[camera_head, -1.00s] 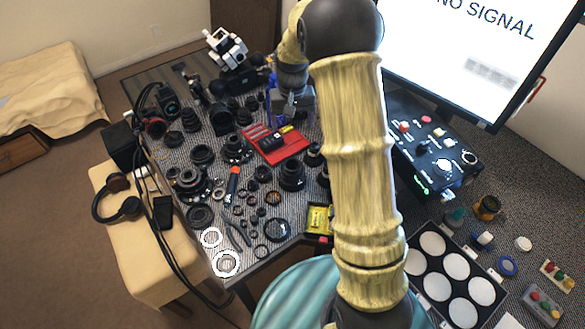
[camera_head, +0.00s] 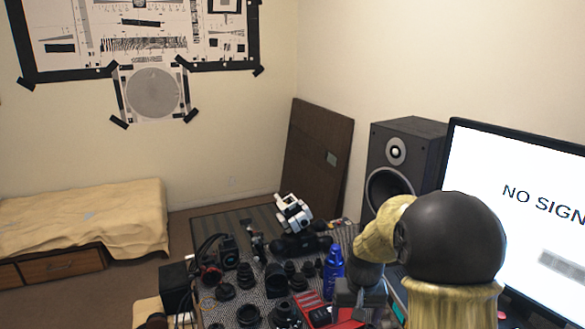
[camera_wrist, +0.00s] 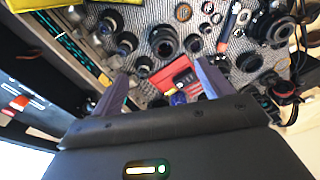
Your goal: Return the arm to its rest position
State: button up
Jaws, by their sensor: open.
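My arm (camera_head: 450,240) shows at the lower right of the head view, with its dark round joint and yellow sleeve. My gripper (camera_head: 357,297) is partly seen there over the table, just right of the blue bottle (camera_head: 333,265). In the wrist view, the two grey fingers of my gripper (camera_wrist: 160,78) stand apart with nothing held between them. A red tray (camera_wrist: 165,76) with small items lies below, beyond the fingers. The rest of my arm is cut off by the lower edge of the head view.
The table holds many black lens parts (camera_head: 248,315) and a white device (camera_head: 294,213) at the back. A monitor (camera_head: 530,200) reading "NO SIGNAL" stands at the right, close to my arm. A speaker (camera_head: 405,160) and a brown panel (camera_head: 318,155) stand behind.

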jog(key=s+r+t, duration=0.1)
jog(key=s, duration=1.5)
jog(key=shift+r+n+t, duration=0.2)
jog(key=shift+n+t, duration=0.2)
jog(key=shift+c, duration=0.5)
